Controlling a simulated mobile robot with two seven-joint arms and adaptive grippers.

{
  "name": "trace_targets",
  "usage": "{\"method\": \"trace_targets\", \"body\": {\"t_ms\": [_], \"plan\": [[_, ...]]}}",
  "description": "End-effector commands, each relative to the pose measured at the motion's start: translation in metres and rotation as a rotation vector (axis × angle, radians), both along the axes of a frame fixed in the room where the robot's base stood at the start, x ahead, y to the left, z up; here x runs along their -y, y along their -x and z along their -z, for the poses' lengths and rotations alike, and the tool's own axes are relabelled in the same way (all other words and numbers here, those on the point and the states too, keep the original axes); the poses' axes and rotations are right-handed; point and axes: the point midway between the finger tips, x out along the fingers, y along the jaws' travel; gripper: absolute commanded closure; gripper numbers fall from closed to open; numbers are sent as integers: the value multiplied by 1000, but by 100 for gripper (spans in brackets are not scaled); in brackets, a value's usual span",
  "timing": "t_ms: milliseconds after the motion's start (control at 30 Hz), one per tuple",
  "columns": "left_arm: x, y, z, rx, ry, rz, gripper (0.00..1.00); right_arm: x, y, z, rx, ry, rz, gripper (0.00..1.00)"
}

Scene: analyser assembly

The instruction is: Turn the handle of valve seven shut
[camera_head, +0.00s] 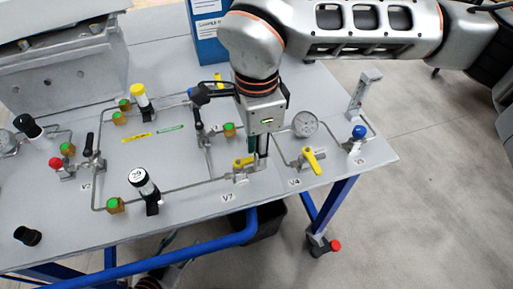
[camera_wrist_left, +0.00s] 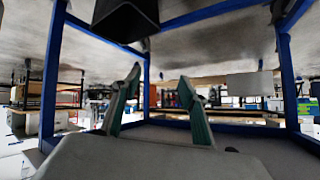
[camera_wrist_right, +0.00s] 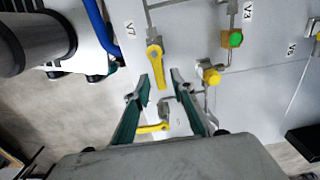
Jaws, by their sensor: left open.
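Valve seven, labelled V7, has a yellow handle (camera_head: 243,162) near the table's front edge. The handle also shows in the right wrist view (camera_wrist_right: 155,62), lying between and beyond the fingertips; contact cannot be told. My right gripper (camera_wrist_right: 160,75) is open, its fingers partly closed in. In the head view its arm comes in from the upper right and its tip is beside V7, partly hidden by its own body. My left gripper (camera_wrist_left: 160,74) is open and empty in the left wrist view, low near the table frame. I cannot make out its fingers in the head view.
Valve V4 with a yellow handle (camera_head: 312,160) stands right of V7, near a round gauge (camera_head: 305,124) and a blue knob (camera_head: 359,131). Pipes and a black-and-white cylinder numbered 29 (camera_head: 144,184) stand to the left. A blue table leg (camera_head: 333,205) is below.

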Motion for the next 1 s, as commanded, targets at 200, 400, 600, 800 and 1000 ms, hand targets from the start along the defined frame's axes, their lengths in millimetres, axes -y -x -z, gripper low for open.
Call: {"method": "trace_targets", "body": {"t_ms": [200,400,600,800,1000], "plan": [[0,2,3,-6,-1,0,57,0,0,0,0,0,0,100],[0,1,3,-6,-1,0,57,0,1,-1,0,0,14,100],[0,-2,-5,5,3,-1,57,1,4,-3,2,0,88,100],[3,-6,-16,17,14,-2,57,2,9,-4,4,1,234,100],[6,-5,-24,18,27,-1,57,2,17,-4,4,0,420,100]]}}
